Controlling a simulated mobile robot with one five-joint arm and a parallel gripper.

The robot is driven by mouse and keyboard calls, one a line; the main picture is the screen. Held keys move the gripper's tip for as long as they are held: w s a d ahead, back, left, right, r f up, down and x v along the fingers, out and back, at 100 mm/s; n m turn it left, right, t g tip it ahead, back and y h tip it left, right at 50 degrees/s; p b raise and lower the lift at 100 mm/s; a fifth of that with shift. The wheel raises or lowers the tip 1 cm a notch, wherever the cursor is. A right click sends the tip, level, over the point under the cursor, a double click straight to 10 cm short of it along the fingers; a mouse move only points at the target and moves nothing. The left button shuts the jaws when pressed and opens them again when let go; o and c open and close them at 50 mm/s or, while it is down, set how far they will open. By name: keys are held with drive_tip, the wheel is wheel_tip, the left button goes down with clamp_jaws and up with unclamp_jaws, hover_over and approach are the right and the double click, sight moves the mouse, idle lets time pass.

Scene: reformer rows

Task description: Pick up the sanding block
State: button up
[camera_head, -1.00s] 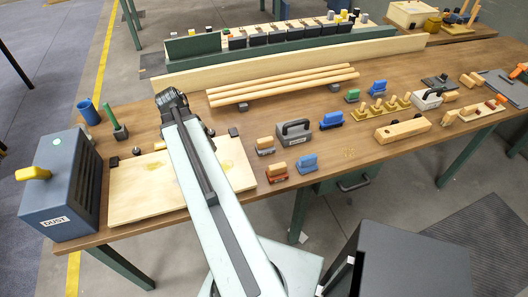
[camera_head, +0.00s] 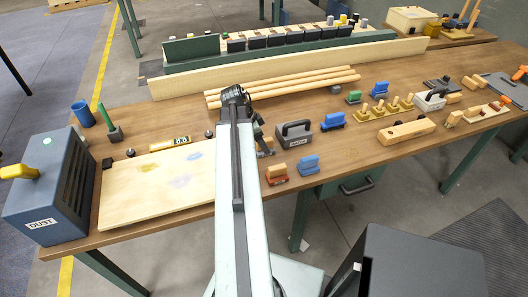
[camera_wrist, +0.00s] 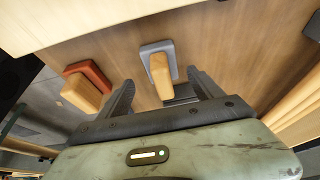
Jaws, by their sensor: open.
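Several sanding blocks lie on the workbench. In the wrist view, a block with a grey base and wooden handle (camera_wrist: 160,76) lies just beyond and between my fingertips. A red-based block with a wooden handle (camera_wrist: 83,90) lies to its left; the head view also shows it (camera_head: 276,173). My gripper (camera_wrist: 162,82) is open and empty; no contact shows. In the head view my gripper (camera_head: 262,146) is small and dark, and it and my arm largely hide the grey-based block. A blue block (camera_head: 308,164) lies right of the red one.
A grey boxy tool (camera_head: 293,134) stands close right of my gripper. Wooden dowels (camera_head: 300,86) lie behind. A pale board (camera_head: 150,190) and the blue DUST box (camera_head: 50,200) are at left. More blocks, blue (camera_head: 333,121) and green (camera_head: 354,97), lie farther right.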

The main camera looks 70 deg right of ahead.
drive_tip(key=b+x, duration=0.2)
drive_tip(key=x, duration=0.2)
drive_tip(key=shift+w+d, duration=0.1)
drive_tip(key=shift+d, duration=0.05)
drive_tip(key=shift+r, duration=0.15)
drive_tip(key=c, duration=1.5)
drive_tip(key=shift+r, duration=0.1)
wheel_tip(320, 180, up, 10)
drive_tip(key=p, duration=1)
